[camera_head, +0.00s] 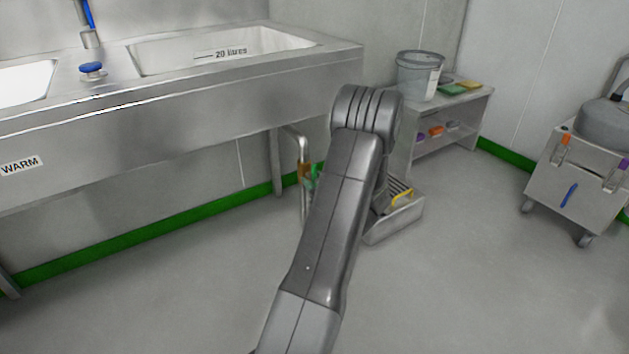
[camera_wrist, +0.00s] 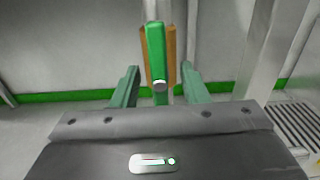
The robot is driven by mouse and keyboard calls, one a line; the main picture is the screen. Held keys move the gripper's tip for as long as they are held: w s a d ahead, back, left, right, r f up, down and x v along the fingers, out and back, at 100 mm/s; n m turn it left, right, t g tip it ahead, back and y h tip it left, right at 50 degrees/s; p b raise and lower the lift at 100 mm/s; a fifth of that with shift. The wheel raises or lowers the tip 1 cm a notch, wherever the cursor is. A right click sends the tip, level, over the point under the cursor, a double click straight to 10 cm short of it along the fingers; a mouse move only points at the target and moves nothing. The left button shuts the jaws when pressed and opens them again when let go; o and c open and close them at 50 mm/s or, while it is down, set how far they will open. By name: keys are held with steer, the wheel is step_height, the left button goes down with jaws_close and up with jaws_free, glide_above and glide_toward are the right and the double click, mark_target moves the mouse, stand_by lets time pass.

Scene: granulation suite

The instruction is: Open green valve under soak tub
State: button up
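The green valve handle (camera_wrist: 156,45) stands upright in the wrist view, in front of a copper-brown pipe section (camera_wrist: 171,50). A silver round end shows at its foot. In the head view, the brown pipe (camera_head: 304,169) hangs under the basin marked "20 litres" (camera_head: 165,60), with a bit of green beside it, partly hidden by my arm. My gripper (camera_wrist: 160,70) is open, one green finger on each side of the handle, with gaps between. The handle appears ahead of the fingertips; the exact depth is unclear. The head view hides most of the gripper behind my arm.
A metal tray or grating (camera_head: 395,222) with a yellow item lies on the floor right of my arm. A shelf (camera_head: 455,108) with a bucket (camera_head: 418,75) stands behind. A wheeled cart (camera_head: 580,175) is at right. The floor in front is clear.

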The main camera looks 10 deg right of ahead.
steer(key=p+v, duration=0.3)
steer(key=v, duration=1)
steer(key=shift+s+p, duration=0.25)
steer(key=shift+p, duration=0.1)
steer(key=b+x, duration=0.3)
steer(key=x, duration=1.1)
steer(key=shift+b, duration=0.4)
steer(key=shift+d, duration=0.1)
